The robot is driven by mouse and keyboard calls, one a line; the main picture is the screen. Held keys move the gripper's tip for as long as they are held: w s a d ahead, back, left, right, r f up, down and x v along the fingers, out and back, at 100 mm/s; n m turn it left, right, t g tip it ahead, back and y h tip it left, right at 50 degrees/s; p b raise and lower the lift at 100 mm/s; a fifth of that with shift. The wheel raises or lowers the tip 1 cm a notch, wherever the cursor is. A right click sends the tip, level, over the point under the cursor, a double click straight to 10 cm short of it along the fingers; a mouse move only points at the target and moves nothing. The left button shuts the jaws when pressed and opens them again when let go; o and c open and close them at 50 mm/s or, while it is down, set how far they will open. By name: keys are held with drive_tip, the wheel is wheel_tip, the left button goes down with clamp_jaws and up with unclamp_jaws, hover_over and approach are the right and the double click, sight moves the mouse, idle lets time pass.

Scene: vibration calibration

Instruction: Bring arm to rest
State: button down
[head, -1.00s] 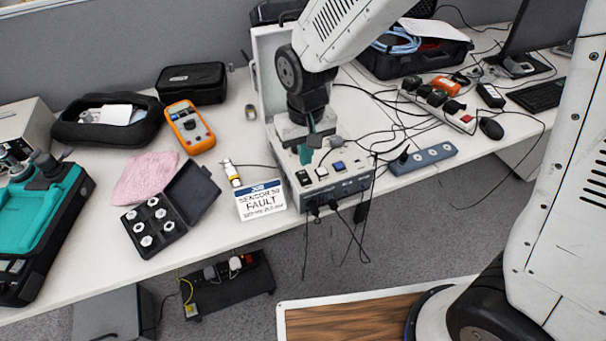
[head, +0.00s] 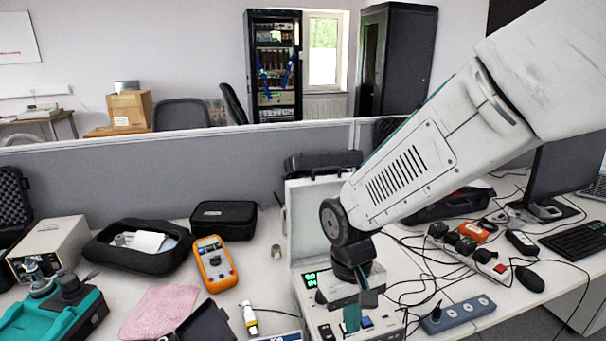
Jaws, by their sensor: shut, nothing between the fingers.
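My arm reaches in from the right in the head view, and its end is over the white calibration case on the table. My gripper (head: 352,318) points down just above the case's front panel (head: 325,325); its fingertips look small and close together, and I see nothing held. The case's raised lid (head: 303,215) stands behind, and a green lit display (head: 310,280) shows beside my wrist. Part of the panel is hidden by my gripper.
An orange multimeter (head: 214,263), a black pouch (head: 223,219), an open black bag (head: 112,258) and a pink cloth (head: 160,312) lie to the left. Power strips (head: 458,313), cables and a monitor (head: 572,175) crowd the right. A grey partition (head: 180,180) runs behind the table.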

drive_tip(key=s+d+r+m+t, duration=0.3)
drive_tip(key=s+d+r+m, duration=0.1)
drive_tip(key=s+d+r, duration=1)
drive_tip(key=d+r, duration=0.1)
drive_tip(key=d, duration=0.2)
drive_tip(key=shift+s+y, duration=0.4)
